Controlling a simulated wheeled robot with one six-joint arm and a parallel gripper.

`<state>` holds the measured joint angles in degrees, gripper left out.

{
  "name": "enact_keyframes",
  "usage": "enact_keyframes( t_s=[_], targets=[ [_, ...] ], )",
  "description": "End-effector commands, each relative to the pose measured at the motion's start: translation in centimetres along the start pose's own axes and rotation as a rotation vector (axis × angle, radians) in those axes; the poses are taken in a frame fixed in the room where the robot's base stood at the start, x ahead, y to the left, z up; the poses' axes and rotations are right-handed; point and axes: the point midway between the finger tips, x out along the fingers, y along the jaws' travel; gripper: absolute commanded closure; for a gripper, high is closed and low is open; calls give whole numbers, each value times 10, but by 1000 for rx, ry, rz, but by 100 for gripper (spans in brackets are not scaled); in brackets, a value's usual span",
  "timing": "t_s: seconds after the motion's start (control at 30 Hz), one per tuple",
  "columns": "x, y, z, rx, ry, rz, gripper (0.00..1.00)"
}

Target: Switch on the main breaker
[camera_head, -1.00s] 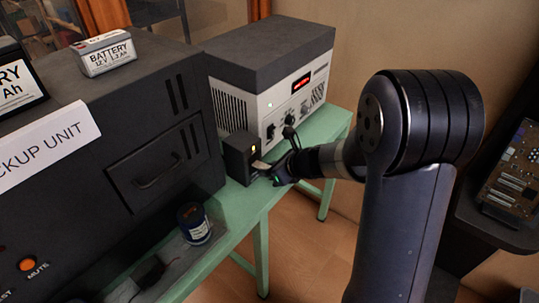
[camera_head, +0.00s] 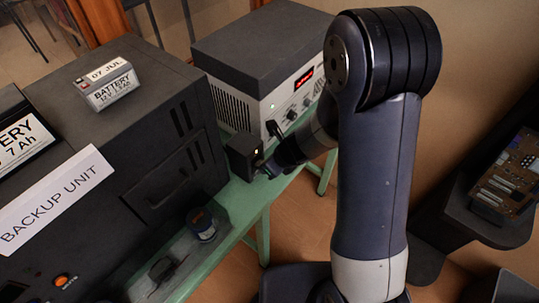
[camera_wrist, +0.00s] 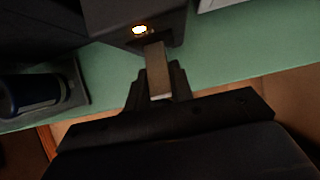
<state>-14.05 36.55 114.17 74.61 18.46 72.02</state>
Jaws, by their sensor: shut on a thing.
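A small dark box (camera_head: 240,158), which looks like the main breaker, stands on the green bench beside the grey-topped power unit. In the wrist view the box (camera_wrist: 112,14) has a lit yellow-white lamp (camera_wrist: 139,30) on its face. A flat, light metal lever (camera_wrist: 156,62) sticks out from the box below the lamp. My gripper (camera_wrist: 158,88) is shut on the lever, with a finger on each side of it. In the head view my gripper (camera_head: 267,168) is at the box's right face, and my arm hides part of the lever.
The white-and-grey power unit (camera_head: 248,96) with a red display stands behind the box. The large black backup unit (camera_head: 130,150) is at left, with a battery (camera_head: 108,84) on top. A dark spool-like can (camera_head: 201,224) stands on the green bench (camera_head: 248,212).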

Motion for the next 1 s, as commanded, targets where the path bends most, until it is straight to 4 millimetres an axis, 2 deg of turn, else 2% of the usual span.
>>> enact_keyframes(
  t_s=[0.5, 0.53, 0.77, 1.0],
  targets=[
    [-1, 3, -3, 1, 13, 0, 100],
    [-1, 3, -3, 1, 13, 0, 76],
    [-1, 3, -2, 0, 11, 0, 57],
    [-2, 3, -1, 0, 10, 0, 56]
  ],
)
